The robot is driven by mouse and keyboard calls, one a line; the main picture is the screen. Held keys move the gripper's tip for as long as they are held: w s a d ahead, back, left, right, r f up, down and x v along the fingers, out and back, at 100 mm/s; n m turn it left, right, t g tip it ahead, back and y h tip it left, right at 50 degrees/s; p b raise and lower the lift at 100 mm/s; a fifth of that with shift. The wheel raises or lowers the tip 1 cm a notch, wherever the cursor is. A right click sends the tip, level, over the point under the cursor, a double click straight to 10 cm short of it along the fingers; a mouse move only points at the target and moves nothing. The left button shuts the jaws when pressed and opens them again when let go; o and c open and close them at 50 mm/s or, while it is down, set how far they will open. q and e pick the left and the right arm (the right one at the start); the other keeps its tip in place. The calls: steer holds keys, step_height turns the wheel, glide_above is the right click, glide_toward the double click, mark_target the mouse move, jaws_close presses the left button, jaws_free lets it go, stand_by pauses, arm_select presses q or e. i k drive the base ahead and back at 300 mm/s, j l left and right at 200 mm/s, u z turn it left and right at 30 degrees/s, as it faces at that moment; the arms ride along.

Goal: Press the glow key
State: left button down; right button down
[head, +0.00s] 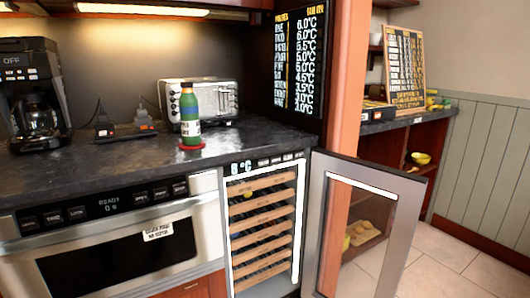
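A glass-door wine cooler (262,225) stands under the counter with several wooden racks inside. A bright white strip runs along its inner frame. Its door (362,225) stands open, swung out to the right. On its top panel a display (240,167) reads 8 °C, and a row of small dark keys (282,159) sits to the right of it. The key labels are too small to read, so I cannot tell which one is the glow key. Neither of my grippers is in view.
A microwave drawer (120,245), its display (110,203) reading READY, is left of the cooler. The counter (110,172) bears a coffee maker (36,100), a green bottle (190,115) and a toaster (217,97). The open door juts out over the floor (455,270).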

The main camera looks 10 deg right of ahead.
mark_target(288, 157)
steer(key=i+l+u, duration=0.3)
steer(key=i, duration=0.2)
steer(key=i+l+u, duration=0.3)
steer(key=i, duration=0.2)
